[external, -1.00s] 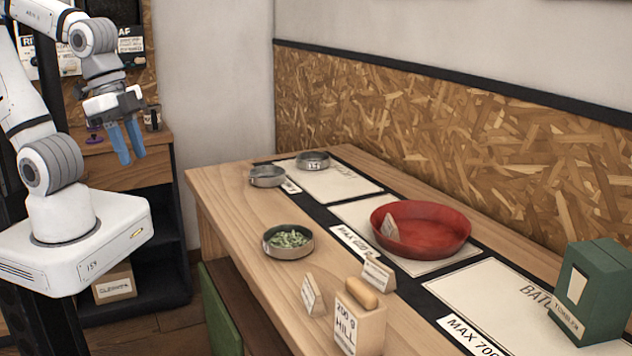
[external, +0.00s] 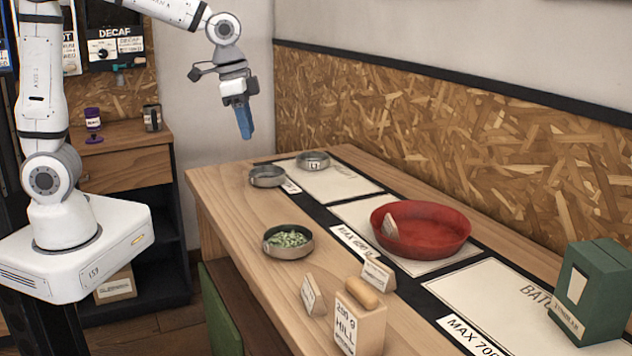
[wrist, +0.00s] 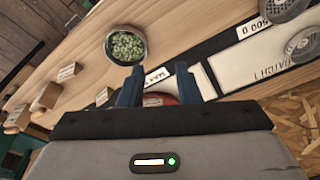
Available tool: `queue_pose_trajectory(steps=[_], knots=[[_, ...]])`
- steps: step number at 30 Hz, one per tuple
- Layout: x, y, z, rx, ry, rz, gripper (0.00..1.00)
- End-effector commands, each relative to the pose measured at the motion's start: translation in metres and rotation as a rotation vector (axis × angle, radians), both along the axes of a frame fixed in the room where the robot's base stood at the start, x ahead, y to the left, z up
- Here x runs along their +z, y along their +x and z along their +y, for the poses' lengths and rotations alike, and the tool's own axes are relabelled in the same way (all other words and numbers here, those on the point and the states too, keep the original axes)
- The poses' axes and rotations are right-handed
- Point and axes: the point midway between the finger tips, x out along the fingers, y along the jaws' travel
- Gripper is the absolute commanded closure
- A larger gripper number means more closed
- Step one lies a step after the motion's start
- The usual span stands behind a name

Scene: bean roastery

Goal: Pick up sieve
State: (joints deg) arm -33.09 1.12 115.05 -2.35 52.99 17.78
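Two round grey metal dishes sit at the table's far left end. My gripper (external: 245,121) hangs high above the table's far left end, fingers pointing down. In the wrist view its two blue fingers (wrist: 159,72) are spread apart with nothing between them.
A grey bowl of green beans (external: 288,253) sits nearer the front edge. A large red pan (external: 430,222) lies on a white mat. Small sign cards, a block labelled HILL (external: 358,322) and a green box (external: 593,290) stand to the right. The wall runs behind the table.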

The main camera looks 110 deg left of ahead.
Motion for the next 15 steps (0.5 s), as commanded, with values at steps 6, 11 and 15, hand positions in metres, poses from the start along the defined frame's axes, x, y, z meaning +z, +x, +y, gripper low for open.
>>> queue_pose_trajectory(steps=[6, 11, 15], knots=[[-0.050, -0.017, 0.158, 0.148, -0.021, 0.034, 0.70], [-0.091, -0.060, 0.255, 0.232, -0.036, 0.047, 0.70], [-0.119, -0.097, 0.307, 0.279, -0.047, 0.054, 0.70]])
